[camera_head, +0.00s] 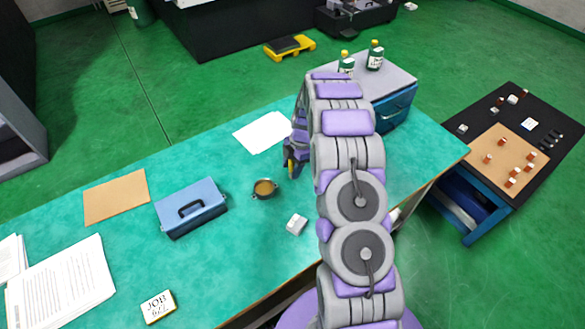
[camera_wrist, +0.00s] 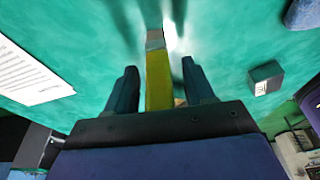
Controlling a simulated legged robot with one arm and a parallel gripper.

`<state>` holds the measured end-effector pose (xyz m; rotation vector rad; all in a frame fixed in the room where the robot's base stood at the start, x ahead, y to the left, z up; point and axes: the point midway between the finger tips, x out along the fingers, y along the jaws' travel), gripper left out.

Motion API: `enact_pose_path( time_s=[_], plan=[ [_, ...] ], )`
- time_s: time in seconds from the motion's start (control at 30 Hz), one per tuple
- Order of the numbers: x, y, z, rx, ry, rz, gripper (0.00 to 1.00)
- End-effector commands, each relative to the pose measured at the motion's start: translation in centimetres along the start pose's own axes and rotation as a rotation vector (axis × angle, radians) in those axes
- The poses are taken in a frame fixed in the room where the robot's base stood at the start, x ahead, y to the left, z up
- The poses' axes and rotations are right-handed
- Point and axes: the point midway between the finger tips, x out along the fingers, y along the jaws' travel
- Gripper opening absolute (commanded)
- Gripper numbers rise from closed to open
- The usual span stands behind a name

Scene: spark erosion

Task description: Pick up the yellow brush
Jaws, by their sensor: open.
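The yellow brush (camera_wrist: 158,82) shows in the wrist view, with a yellow handle, a grey metal band and a tan end pointing away. My gripper (camera_wrist: 160,68) is open, with one dark finger on each side of the yellow handle and a gap visible on both sides. In the head view my gripper (camera_head: 292,170) points down over the teal table, left of my arm. A small yellow patch shows at its fingers there, and most of the brush is hidden.
The teal table (camera_head: 120,265) holds a small brown-filled pot (camera_head: 264,188), a small grey-white block (camera_head: 296,224), a blue toolbox (camera_head: 190,207) and a white sheet (camera_head: 262,132). A blue case (camera_head: 396,106) with green bottles above it stands behind my arm.

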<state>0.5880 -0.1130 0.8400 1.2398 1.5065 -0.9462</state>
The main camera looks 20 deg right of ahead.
Motion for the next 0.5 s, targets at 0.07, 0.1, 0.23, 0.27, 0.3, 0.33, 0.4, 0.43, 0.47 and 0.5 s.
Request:
enact_pose_path(
  time_s=[0.07, 0.1, 0.23, 0.27, 0.3, 0.33, 0.4, 0.43, 0.47, 0.5],
  plan=[
    [-0.04, 0.0, 0.06, 0.0, 0.0, 0.0, 0.52],
    [-0.04, 0.0, 0.05, 0.001, 0.0, 0.0, 0.48],
    [-0.02, 0.02, -0.02, 0.0, 0.0, 0.0, 0.36],
    [-0.03, 0.02, -0.02, 0.0, 0.0, 0.0, 0.33],
    [-0.02, 0.03, -0.04, 0.0, -0.001, 0.0, 0.29],
    [-0.02, 0.03, -0.07, 0.0, -0.001, 0.0, 0.26],
    [-0.01, 0.05, -0.13, 0.0, -0.001, -0.001, 0.2],
    [-0.01, 0.05, -0.15, 0.0, -0.002, -0.001, 0.17],
    [-0.01, 0.05, -0.15, 0.0, -0.002, -0.001, 0.14],
    [-0.01, 0.04, -0.15, 0.0, -0.002, -0.001, 0.1]
  ],
)
